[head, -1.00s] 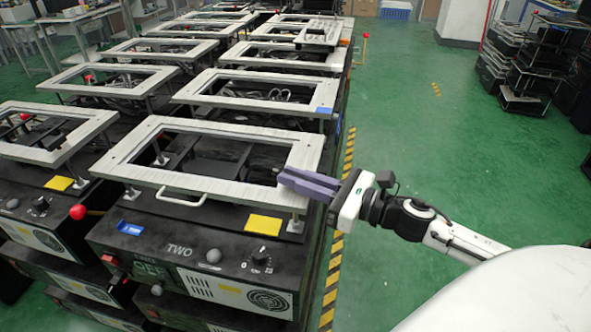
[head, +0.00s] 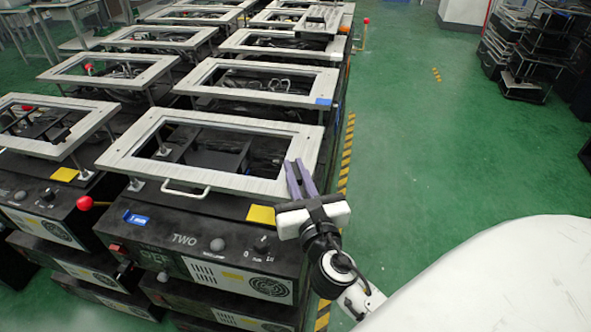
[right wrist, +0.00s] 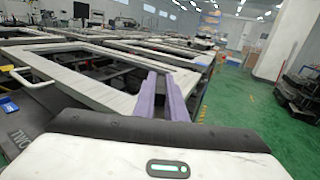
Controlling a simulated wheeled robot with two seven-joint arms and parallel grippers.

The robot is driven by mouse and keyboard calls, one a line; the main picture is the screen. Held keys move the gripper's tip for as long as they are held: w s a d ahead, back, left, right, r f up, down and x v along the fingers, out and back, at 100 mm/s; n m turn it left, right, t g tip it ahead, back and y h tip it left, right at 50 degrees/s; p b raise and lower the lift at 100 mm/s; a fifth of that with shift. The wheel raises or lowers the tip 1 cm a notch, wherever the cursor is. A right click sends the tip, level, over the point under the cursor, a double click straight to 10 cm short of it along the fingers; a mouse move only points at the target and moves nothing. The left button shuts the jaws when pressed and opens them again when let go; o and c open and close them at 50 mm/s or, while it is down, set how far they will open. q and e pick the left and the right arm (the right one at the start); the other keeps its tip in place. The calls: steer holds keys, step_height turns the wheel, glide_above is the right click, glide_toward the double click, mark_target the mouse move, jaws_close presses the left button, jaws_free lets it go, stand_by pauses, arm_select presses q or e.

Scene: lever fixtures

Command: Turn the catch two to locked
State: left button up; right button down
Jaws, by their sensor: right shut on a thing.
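The unit marked TWO (head: 185,239) stands at the front centre of the head view, with a pale rectangular frame (head: 150,150) on top. My right gripper (head: 299,177) is at the frame's front right corner, its purple fingers pointing away from me. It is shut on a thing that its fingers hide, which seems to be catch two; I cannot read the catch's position. The right wrist view shows the fingers (right wrist: 164,97) over the frame's near right part (right wrist: 120,95), a narrow gap between them. My left gripper is not in view.
A front handle (head: 186,190), a yellow label (head: 260,214) and a dial (head: 262,244) are on unit two. A similar unit with a red ball knob (head: 85,203) stands to its left. More units stand behind.

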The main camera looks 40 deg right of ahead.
mark_target(295, 170)
steer(key=shift+m+g+h, duration=0.4)
steer(key=shift+m+h, duration=0.1)
steer(key=shift+h, duration=0.2)
steer(key=c, duration=1.8)
jaws_free()
step_height(295, 170, up, 10)
